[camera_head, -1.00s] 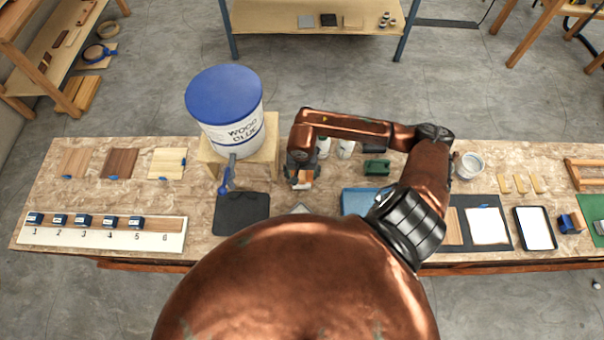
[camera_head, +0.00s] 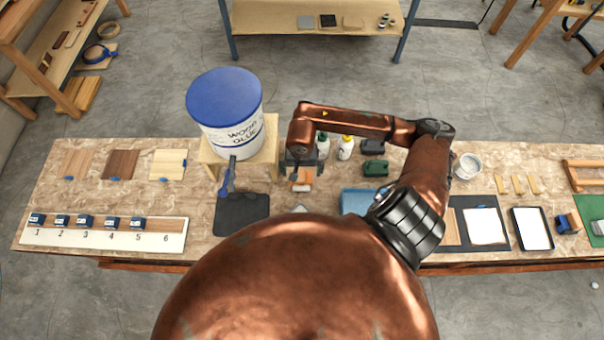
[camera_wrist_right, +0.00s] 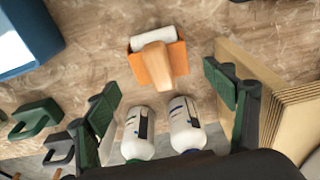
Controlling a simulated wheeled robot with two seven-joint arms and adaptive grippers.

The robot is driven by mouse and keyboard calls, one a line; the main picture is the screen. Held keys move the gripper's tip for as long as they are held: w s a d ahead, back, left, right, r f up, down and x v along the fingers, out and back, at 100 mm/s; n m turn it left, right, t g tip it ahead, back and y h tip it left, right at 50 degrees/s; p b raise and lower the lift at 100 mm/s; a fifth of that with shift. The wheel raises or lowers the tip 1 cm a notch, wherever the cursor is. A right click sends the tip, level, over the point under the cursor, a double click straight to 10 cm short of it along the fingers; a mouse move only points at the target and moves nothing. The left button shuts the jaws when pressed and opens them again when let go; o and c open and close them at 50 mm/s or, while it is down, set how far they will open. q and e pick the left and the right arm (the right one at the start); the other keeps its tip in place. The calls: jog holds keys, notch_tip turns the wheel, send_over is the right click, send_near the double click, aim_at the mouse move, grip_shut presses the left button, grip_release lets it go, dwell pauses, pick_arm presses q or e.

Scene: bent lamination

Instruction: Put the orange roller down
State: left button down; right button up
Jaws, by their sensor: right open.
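The orange roller (camera_head: 301,181) lies on the chipboard bench, near its middle in the head view. In the right wrist view the orange roller (camera_wrist_right: 157,62) shows an orange frame, a white roll and a pale wooden handle pointing towards me. My right gripper (camera_head: 301,164) is just behind the roller in the head view. In the wrist view the green-padded fingers of my right gripper (camera_wrist_right: 164,96) are spread wide, with nothing between their tips, and the roller is apart from them. My left gripper is out of view.
Two white bottles (camera_head: 345,148) stand close to my right gripper. The wood glue bucket (camera_head: 228,112) stands on a wooden stand to the left. A dark mat (camera_head: 241,214) and blue tray (camera_head: 358,201) lie nearby. Green clamp-like tools (camera_head: 376,168) sit to the right.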

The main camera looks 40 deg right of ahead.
notch_tip(320, 180, up, 9)
jog(key=b, duration=0.1)
jog(key=shift+s+a, duration=0.35)
jog(key=shift+s, duration=0.05)
jog(key=shift+f, duration=0.1)
